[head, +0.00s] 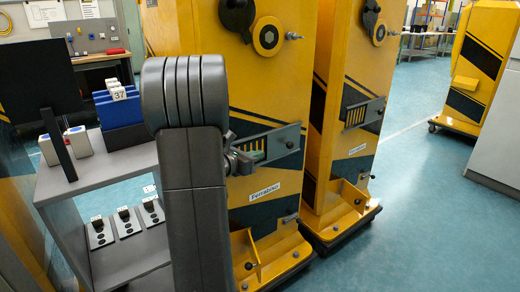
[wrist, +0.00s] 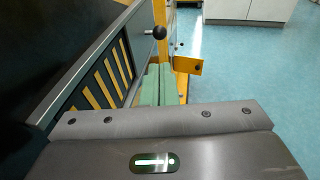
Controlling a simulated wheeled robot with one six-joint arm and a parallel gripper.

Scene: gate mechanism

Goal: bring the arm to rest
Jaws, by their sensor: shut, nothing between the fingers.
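My gripper (wrist: 158,82) shows in the wrist view as two green fingers side by side, shut with nothing between them. They are beside a dark slotted panel with yellow showing through its slots (wrist: 92,88). A black round knob (wrist: 159,32) sits on a pin just beyond the fingertips. In the head view my gripper (head: 256,153) is at the dark slotted bracket (head: 284,142) on the front of the yellow cabinet labelled Ferrabino (head: 272,85). My arm hides part of the gripper and the cabinet's left side. I cannot tell whether the fingers touch the bracket.
A second yellow cabinet (head: 345,75) stands close on the right. A grey shelf stand (head: 115,165) on the left holds a blue container (head: 118,108) and several small devices. A grey cabinet (head: 497,130) is at the far right. The blue floor (head: 415,210) between is clear.

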